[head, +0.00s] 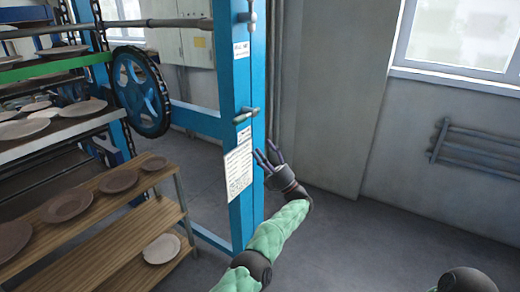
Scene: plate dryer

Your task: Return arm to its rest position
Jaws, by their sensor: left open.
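My left gripper (267,154) is in the middle of the head view, at the end of my green-sleeved arm that rises from the bottom. Its fingers are apart and point up and to the left, with nothing between them. In the picture it is just right of the blue frame post (236,100) and the white paper (238,163) fixed on it. I cannot tell how close it is to the post. Part of my right arm shows at the bottom right; its gripper is out of view.
A wooden rack (92,233) with several brown plates stands at the left. Above it are dryer shelves (60,130) with more plates and a blue wheel (141,91). A pipe radiator (480,150) is on the right wall. The grey floor (360,240) right of the post looks clear.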

